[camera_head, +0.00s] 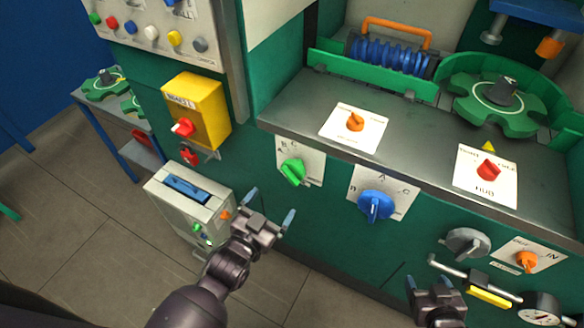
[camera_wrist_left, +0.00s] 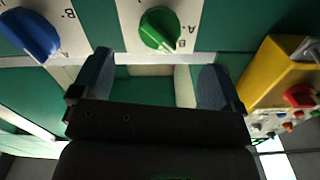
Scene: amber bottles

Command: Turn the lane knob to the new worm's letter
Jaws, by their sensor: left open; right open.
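A green knob (camera_head: 293,171) sits on a white lettered plate on the front of the green machine. It also shows in the left wrist view (camera_wrist_left: 160,29), just beyond my fingertips. A blue knob (camera_head: 376,205) on a plate lettered A, B and C is to its right; the left wrist view shows it at the left (camera_wrist_left: 30,35). Which is the lane knob I cannot tell. A blue worm (camera_head: 391,56) lies in a green trough; I see no letter on it. My left gripper (camera_head: 270,208) is open and empty, below the green knob. My right gripper (camera_head: 430,284) is open at bottom right.
The grey ledge (camera_head: 290,103) holds orange-knob (camera_head: 355,121) and red-knob (camera_head: 488,169) plates. A yellow box (camera_head: 197,105) juts out at left. A pale case (camera_head: 165,211) stands below it. A bar handle (camera_head: 466,274) and gauge are at lower right.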

